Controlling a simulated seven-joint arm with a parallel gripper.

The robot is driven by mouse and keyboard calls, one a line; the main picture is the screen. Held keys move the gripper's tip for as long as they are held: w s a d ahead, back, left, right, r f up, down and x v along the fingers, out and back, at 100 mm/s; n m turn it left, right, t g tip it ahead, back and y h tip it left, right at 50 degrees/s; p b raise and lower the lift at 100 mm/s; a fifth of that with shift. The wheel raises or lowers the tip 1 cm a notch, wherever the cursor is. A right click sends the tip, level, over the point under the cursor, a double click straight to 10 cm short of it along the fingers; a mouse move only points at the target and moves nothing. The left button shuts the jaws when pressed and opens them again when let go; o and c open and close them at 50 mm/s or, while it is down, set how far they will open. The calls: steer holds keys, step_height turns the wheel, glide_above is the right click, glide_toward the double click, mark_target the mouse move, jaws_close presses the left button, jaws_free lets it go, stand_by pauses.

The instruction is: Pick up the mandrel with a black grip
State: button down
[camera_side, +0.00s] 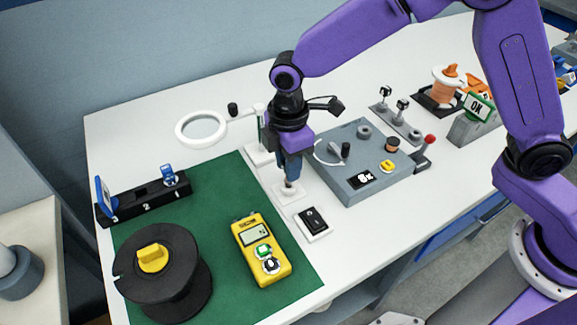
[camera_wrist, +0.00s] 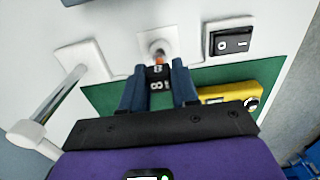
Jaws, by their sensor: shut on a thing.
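My gripper (camera_side: 289,172) points straight down over a small white pad (camera_side: 283,194) near the middle of the bench. In the wrist view its two blue fingers (camera_wrist: 159,76) are closed on the mandrel's black grip (camera_wrist: 158,84), which has white markings. A short orange-brown shaft (camera_wrist: 159,59) shows beyond the grip, over the round seat of the white pad (camera_wrist: 145,44). In the side view the fingers hide most of the mandrel. I cannot tell whether its tip still sits in the seat.
A rocker switch (camera_side: 314,222) is just right of the pad; a magnifier stand (camera_side: 259,152) is behind. A grey control box (camera_side: 345,180) stands to the right. A yellow meter (camera_side: 259,250), black spool (camera_side: 180,275) and numbered black rack (camera_side: 140,203) are on the green mat (camera_side: 225,190).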

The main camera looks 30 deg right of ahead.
steer(key=s+d+r, duration=0.8)
steer(key=s+r, duration=0.3)
steer(key=shift+d+r, duration=0.2)
steer(key=shift+d, duration=0.05)
steer(key=shift+s, duration=0.1)
steer(key=shift+r, duration=0.1)
steer(key=shift+r, duration=2.45)
